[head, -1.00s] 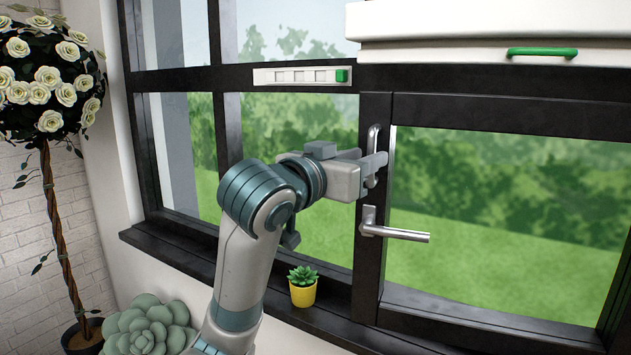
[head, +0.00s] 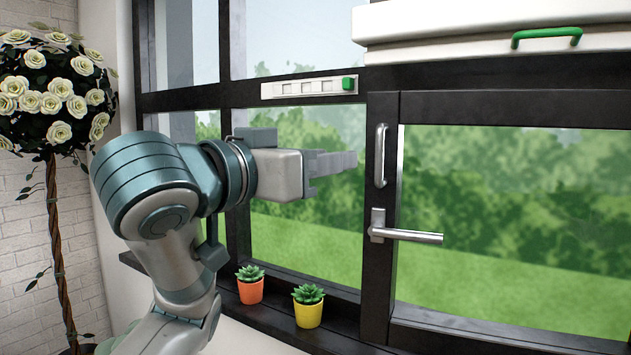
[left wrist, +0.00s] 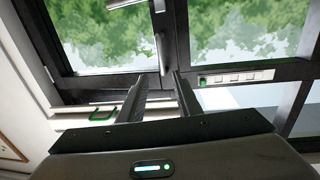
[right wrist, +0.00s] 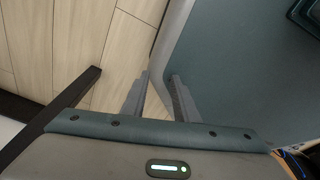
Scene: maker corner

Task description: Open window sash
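The window sash (head: 520,107) is the black-framed right-hand pane and looks flush with its frame. A silver lever handle (head: 405,233) lies horizontal at its left side. A vertical silver pull handle (head: 381,156) is above it; it also shows in the left wrist view (left wrist: 161,52). My left gripper (head: 345,161) points right, just left of the pull handle and apart from it. Its two fingers are spread and empty in the left wrist view (left wrist: 161,84). My right gripper (right wrist: 156,82) has its fingers apart with nothing between them, over the floor.
A white cabinet with a green handle (head: 546,35) juts out above the sash. An orange pot (head: 250,290) and a yellow pot (head: 308,313) with succulents stand on the sill. A rose tree (head: 50,110) is at the left.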

